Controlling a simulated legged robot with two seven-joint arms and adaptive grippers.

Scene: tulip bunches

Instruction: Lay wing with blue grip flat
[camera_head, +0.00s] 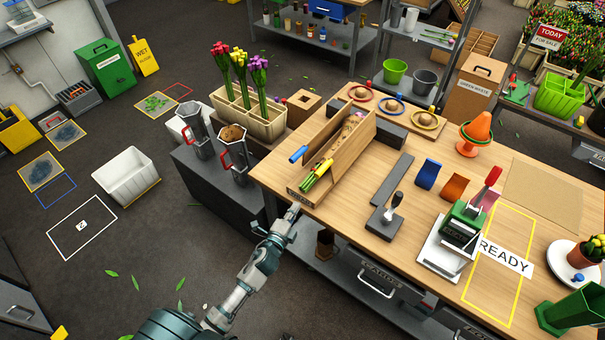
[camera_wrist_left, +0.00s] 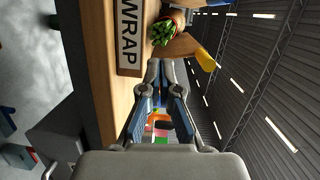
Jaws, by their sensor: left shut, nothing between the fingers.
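The wooden wrap stand, with its WRAP label (camera_head: 300,197), is at the table's near left corner. Its wing with the blue grip (camera_head: 298,154) is the left board (camera_head: 328,128), raised and tilted beside the bundle. The other wing (camera_head: 352,158), with a yellow grip (camera_head: 322,168), is also raised. Green stems (camera_head: 313,180) stick out between them; the flower heads are partly hidden. My left gripper (camera_head: 296,208) is shut and empty, just in front of the label end, apart from both grips. The left wrist view shows the label (camera_wrist_left: 130,35), stems (camera_wrist_left: 166,33) and yellow grip (camera_wrist_left: 206,61).
A planter of tulips (camera_head: 250,118) stands left of the stand. A grey bar (camera_head: 392,180) and a stamp-like tool on a dark base (camera_head: 385,222) lie to its right. Ring holders (camera_head: 392,104) are behind.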

